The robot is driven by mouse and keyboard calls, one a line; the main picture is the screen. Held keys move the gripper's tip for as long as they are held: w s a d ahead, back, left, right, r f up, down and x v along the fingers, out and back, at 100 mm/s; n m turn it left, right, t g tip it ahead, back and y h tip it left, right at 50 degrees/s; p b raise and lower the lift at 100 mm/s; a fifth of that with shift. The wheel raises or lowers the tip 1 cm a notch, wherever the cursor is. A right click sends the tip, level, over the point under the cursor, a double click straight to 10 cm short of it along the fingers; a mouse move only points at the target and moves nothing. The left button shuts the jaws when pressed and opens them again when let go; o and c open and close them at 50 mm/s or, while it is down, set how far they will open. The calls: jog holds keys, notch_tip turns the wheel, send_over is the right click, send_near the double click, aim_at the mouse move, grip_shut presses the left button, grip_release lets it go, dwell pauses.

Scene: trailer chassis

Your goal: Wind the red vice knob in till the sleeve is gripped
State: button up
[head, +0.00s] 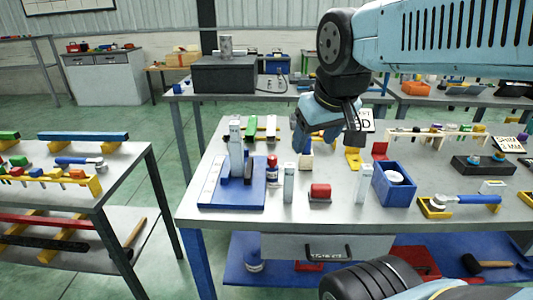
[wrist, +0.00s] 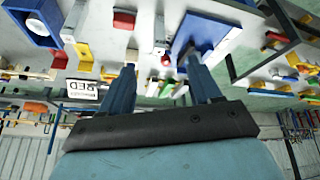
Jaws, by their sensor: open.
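A red rounded piece (head: 320,190) sits on a small grey base at the front middle of the workbench; it also shows near the top of the wrist view (wrist: 123,20). I cannot tell for sure whether it is the vice knob. Pale upright posts stand left (head: 289,183) and right (head: 362,185) of it. I cannot make out the sleeve clearly. My gripper (head: 317,142) is open, fingers pointing down, above the bench and behind the red piece. In the wrist view its two blue fingers (wrist: 160,75) are apart with nothing held between them.
A blue plate (head: 218,195) with a tall grey post stands at left, and a red-capped bottle (head: 272,168) beside it. A blue bin (head: 406,191) stands at right. A cream block (head: 306,161) lies near my fingers. The bench's front edge is mostly bare.

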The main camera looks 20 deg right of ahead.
jog(key=w+a+f+n+g+h, duration=0.2)
jog(key=w+n, duration=0.9)
jog(key=w, duration=0.1)
jog(key=n+g+h, duration=0.1)
jog(key=n+h, duration=0.1)
jog(key=n, duration=0.9)
send_near(272, 157)
jog(key=x, duration=0.9)
jog(key=shift+f, duration=0.15)
jog(key=shift+c, duration=0.4)
